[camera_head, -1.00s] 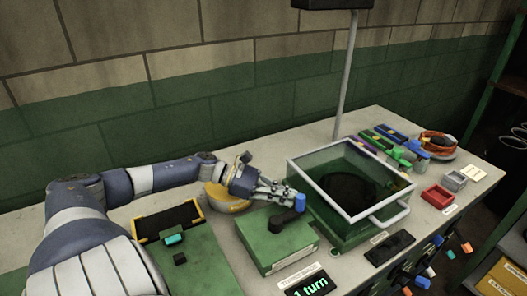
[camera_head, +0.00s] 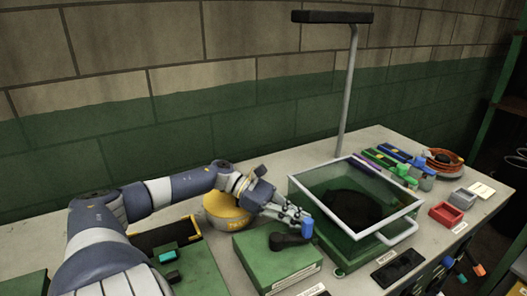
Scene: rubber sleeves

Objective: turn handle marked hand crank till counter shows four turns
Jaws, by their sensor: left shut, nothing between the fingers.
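The hand crank stands on a green box (camera_head: 268,268) at the front middle of the bench. Its dark crank arm (camera_head: 288,240) points right and slightly back, and its blue handle knob (camera_head: 308,229) stands upright at the arm's end. My left gripper (camera_head: 297,215) reaches in from the left, shut with nothing between its fingers. Its fingertips are right beside the knob, on its back left side; I cannot tell whether they touch it. The counter's reading is out of view. My right gripper is not in view.
A green container with a white-framed clear top (camera_head: 345,207) stands close to the crank's right. Red (camera_head: 446,214) and grey bins (camera_head: 462,198) are at right. A lamp post (camera_head: 347,100) rises behind.

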